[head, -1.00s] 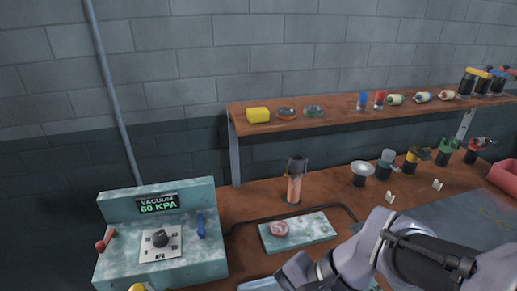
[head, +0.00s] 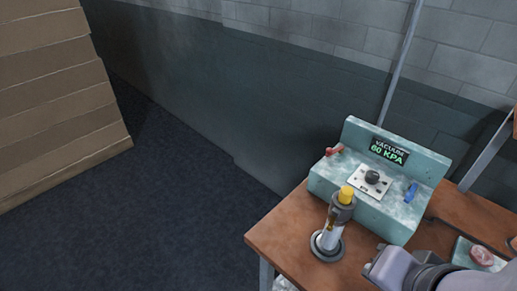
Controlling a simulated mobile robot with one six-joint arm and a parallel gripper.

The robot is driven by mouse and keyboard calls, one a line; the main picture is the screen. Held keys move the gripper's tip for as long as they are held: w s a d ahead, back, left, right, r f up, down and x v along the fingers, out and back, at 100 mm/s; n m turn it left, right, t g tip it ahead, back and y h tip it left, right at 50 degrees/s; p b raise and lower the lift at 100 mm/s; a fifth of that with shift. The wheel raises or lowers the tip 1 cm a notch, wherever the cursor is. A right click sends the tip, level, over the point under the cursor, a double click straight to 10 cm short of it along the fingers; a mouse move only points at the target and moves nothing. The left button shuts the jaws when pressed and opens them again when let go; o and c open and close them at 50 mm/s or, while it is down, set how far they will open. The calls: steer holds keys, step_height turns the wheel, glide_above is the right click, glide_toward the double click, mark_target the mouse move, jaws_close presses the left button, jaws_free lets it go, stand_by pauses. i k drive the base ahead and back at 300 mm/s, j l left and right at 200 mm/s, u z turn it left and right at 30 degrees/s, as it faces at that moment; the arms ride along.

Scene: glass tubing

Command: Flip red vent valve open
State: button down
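The red vent valve (head: 334,150) is a small red lever on the left side of the teal vacuum box (head: 396,215). Its handle appears to lie roughly level; I cannot tell whether it is open or shut. The box's display (head: 388,152) reads VACUUM 60 KPA. A black knob (head: 372,177) on a pale plate sits in the middle of the box, and a blue lever (head: 411,193) is on its right. My arm shows at the lower right, below the box and apart from the red valve.
A yellow-topped tube holder (head: 329,238) stands upright in front of the box, near the bench's left end. The wooden bench (head: 284,235) ends left of it. Dark floor (head: 150,230) is clear beyond, with stacked brown boards (head: 60,100) at far left.

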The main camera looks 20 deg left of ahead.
mark_target(330, 151)
steer(key=u, duration=0.3)
steer(key=i+j+z, duration=0.2)
steer(key=j, duration=0.15)
steer(key=i+j+z, duration=0.15)
steer(key=j, duration=0.25)
steer(key=i+j+z, duration=0.2)
steer(key=j, duration=0.2)
steer(key=k, duration=0.1)
